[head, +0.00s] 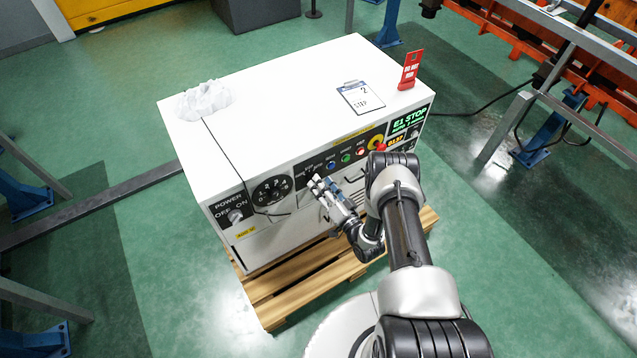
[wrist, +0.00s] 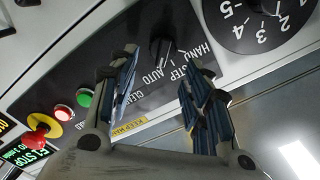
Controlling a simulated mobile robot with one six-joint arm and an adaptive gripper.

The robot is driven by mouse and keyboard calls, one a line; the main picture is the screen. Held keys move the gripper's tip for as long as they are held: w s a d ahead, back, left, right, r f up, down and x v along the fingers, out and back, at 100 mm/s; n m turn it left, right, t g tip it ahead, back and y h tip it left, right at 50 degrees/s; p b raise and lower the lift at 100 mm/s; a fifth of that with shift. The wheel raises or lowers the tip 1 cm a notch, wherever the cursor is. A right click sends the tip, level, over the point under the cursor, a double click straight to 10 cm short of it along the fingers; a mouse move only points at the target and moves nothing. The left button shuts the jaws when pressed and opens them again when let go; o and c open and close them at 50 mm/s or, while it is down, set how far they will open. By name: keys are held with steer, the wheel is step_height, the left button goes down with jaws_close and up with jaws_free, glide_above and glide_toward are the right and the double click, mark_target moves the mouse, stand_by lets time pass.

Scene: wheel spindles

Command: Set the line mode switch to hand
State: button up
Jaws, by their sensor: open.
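The line mode switch (wrist: 161,48) is a dark knob on the black panel in the wrist view, seen upside down. Labels around it read HAND, STEP, AUTO and CLEAN. Its pointer appears to lie near AUTO and STEP, but I cannot tell exactly which. My gripper (wrist: 163,70) is open, its two blue-padded fingers on either side of the switch area with nothing held. Contact with the knob is not visible. In the head view my gripper (head: 322,184) is at the cabinet's front panel and largely hides the switch.
The white cabinet (head: 270,105) stands on a wooden pallet (head: 290,292). A numbered dial (head: 272,190) and power switch (head: 235,217) are left of my gripper. Coloured buttons and a red emergency stop (wrist: 38,135) are on the other side. A clipboard (head: 360,97) and red tag (head: 411,70) are on top.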

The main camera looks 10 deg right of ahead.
steer(key=shift+x, duration=1.4)
steer(key=shift+c, duration=0.2)
steer(key=c, duration=1)
